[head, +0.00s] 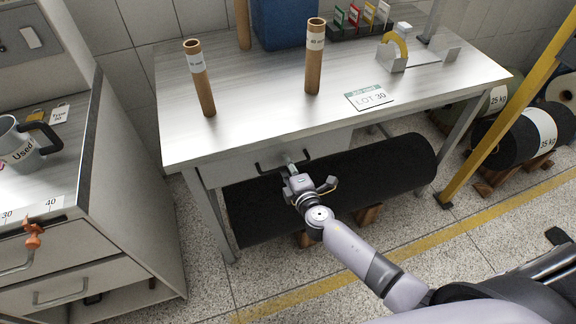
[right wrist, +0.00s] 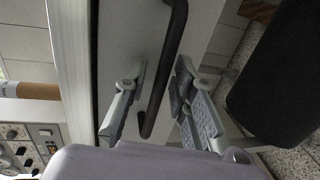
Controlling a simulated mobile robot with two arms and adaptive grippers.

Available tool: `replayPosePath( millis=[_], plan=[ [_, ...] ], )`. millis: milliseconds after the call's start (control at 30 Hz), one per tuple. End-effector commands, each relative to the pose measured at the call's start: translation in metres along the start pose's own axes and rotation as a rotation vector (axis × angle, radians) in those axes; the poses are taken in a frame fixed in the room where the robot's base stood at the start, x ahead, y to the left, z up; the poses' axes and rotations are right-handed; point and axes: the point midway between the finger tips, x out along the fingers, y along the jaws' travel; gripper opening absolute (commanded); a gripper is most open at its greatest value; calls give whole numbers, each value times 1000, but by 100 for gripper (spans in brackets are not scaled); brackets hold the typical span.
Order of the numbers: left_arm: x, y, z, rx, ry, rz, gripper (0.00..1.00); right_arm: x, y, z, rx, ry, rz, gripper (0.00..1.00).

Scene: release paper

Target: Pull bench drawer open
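The bench drawer (head: 233,169) is a pale grey front under the steel bench top (head: 240,125), and it looks flush with the bench. Its black bar handle (head: 267,168) is partly hidden by my right gripper (head: 292,172). In the right wrist view the handle (right wrist: 168,65) runs between the two spread fingers of my right gripper (right wrist: 157,100), in front of the drawer front (right wrist: 125,35). Gaps show between the handle and the fingers, so the gripper is open around it. Whether either finger touches the handle is hard to tell. My left gripper is in neither view.
A big black roll (head: 390,170) lies below the bench. Cardboard tubes (head: 315,62) and a lot card (head: 369,96) stand and lie on the bench top. A drawer cabinet (head: 120,230) is at left, a yellow post (head: 505,110) at right. Speckled floor in front is clear.

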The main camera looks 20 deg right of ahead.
Motion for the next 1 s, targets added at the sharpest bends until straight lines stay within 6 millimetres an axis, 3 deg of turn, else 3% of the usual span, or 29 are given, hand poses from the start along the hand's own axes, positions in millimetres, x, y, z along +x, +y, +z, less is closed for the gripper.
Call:
replayPosePath(
  millis=[300, 1000],
  plan=[
    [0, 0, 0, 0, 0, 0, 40, 0, 0, 0, 0, -1, 0, 1],
    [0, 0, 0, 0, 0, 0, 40, 0, -1, 0, -1, -1, -1, 0]
  ],
)
